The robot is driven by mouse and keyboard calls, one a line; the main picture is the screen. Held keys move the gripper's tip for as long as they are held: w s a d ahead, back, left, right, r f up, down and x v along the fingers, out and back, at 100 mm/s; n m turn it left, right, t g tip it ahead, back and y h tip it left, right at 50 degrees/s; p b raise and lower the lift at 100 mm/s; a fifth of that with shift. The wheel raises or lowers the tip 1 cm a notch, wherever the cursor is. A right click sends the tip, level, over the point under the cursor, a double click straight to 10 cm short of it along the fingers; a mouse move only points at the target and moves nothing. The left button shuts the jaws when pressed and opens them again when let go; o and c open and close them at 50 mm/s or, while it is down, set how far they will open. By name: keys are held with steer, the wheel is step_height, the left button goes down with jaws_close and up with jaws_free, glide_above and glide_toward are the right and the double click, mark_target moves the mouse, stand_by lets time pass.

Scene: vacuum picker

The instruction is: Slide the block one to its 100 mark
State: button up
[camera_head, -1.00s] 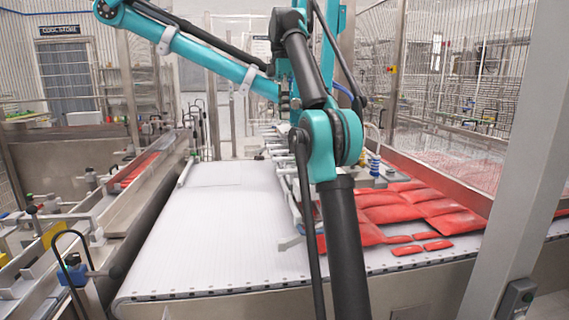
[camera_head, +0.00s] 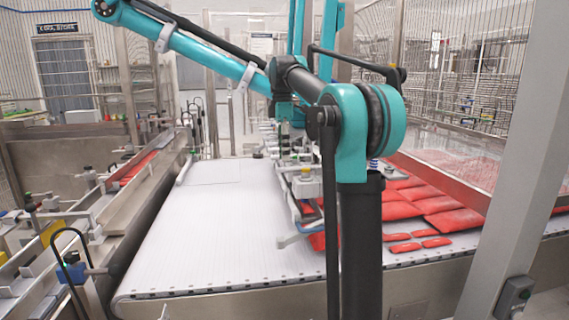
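I cannot make out a block marked one, a scale or a 100 mark in the head view. My gripper is not in view. A large teal and black jointed picker (camera_head: 352,135) fills the middle of the view. Its black rods hang down in front of the belt. Behind them a grey frame with cup-like fittings (camera_head: 304,188) is partly hidden by the rods, low over the belt beside red packs.
A white conveyor belt (camera_head: 215,235) runs away from me, its left half bare. Flat red packs (camera_head: 452,219) lie on its right side, with several smaller ones (camera_head: 404,247) near the front. A metal post (camera_head: 510,170) stands close at right. Metal rails (camera_head: 120,215) line the left.

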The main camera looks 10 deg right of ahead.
steer(key=shift+s+f, duration=0.15)
steer(key=shift+f, duration=0.7)
steer(key=shift+s+f, duration=0.15)
steer(key=shift+f, duration=0.7)
steer(key=shift+c, duration=0.6)
jaws_close()
